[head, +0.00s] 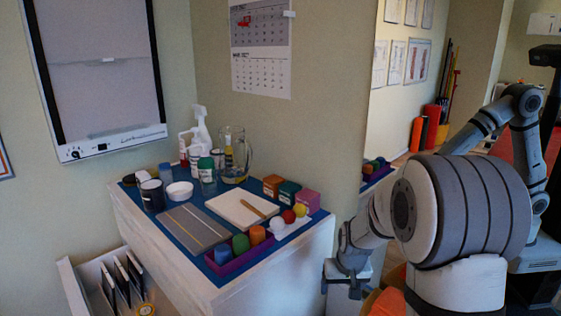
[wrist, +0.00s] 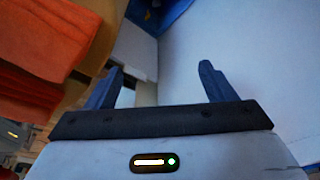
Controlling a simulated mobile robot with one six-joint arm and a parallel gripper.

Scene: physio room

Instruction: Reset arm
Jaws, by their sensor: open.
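My gripper (head: 341,286) hangs at the end of my arm, to the right of the white cabinet (head: 285,270) and below its top. In the wrist view my gripper (wrist: 160,84) shows two dark blue fingers spread apart, with nothing between them. The pale cabinet side fills the right of that view, and a strip of its blue top shows at the upper edge. My arm is folded on the right of the head view. I cannot tell the exact gap between gripper and cabinet.
The cabinet top carries a purple tray (head: 240,262), a notebook (head: 241,208), coloured boxes (head: 289,194) and a glass jug (head: 234,157). An open drawer (head: 74,286) sticks out at lower left. Folded orange towels (wrist: 45,50) lie close at the gripper's left in the wrist view.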

